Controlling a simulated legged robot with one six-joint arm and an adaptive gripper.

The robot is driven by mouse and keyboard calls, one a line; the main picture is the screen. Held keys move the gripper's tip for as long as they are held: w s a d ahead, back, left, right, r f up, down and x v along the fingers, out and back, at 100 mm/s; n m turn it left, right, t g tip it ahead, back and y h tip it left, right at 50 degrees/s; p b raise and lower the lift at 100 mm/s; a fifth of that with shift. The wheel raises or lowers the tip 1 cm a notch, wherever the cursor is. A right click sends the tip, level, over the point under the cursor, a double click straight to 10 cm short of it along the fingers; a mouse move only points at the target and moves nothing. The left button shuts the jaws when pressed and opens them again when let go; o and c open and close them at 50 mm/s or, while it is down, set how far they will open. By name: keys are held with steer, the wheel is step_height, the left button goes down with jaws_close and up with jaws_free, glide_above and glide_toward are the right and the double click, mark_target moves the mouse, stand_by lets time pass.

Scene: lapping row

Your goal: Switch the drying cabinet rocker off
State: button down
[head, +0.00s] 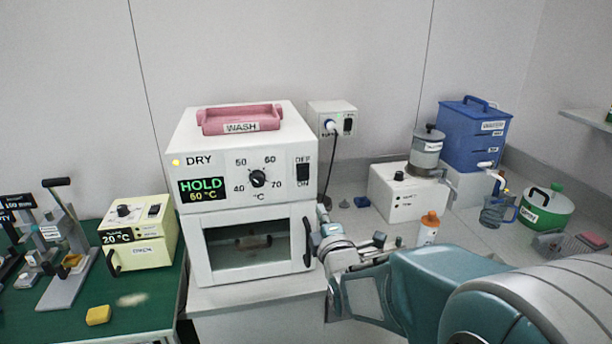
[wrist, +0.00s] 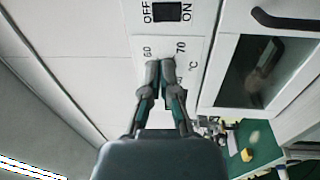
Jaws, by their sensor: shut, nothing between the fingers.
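The drying cabinet (head: 186,236) is a white box marked DRY, with a green display (head: 204,189) reading HOLD 60 °C and a black dial (head: 258,179). Its black rocker (head: 303,174) sits at the panel's right, between OFF above and ON below. The rocker also shows at the top of the wrist view (wrist: 167,12), turned sideways. Which side is pressed, I cannot tell. My gripper (wrist: 163,68) is shut and empty, its fingertips over the dial's scale, below the rocker in the wrist picture. Whether they touch the panel is unclear. The fingers seem to hide the dial there.
A pink WASH tray (head: 240,119) sits on the cabinet. A wall socket box (head: 332,119) with a plug and cable is right behind it. A cream 20 °C box (head: 137,252) stands left on the green mat. An orange-capped bottle (head: 428,229) stands near my arm.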

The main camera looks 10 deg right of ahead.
mark_target(305, 170)
steer(key=w, duration=0.4)
steer(key=w+r, duration=0.1)
steer(key=w, duration=0.9)
steer(key=shift+r, duration=0.3)
steer(key=shift+w+r, duration=0.1)
steer(key=shift+w, duration=0.05)
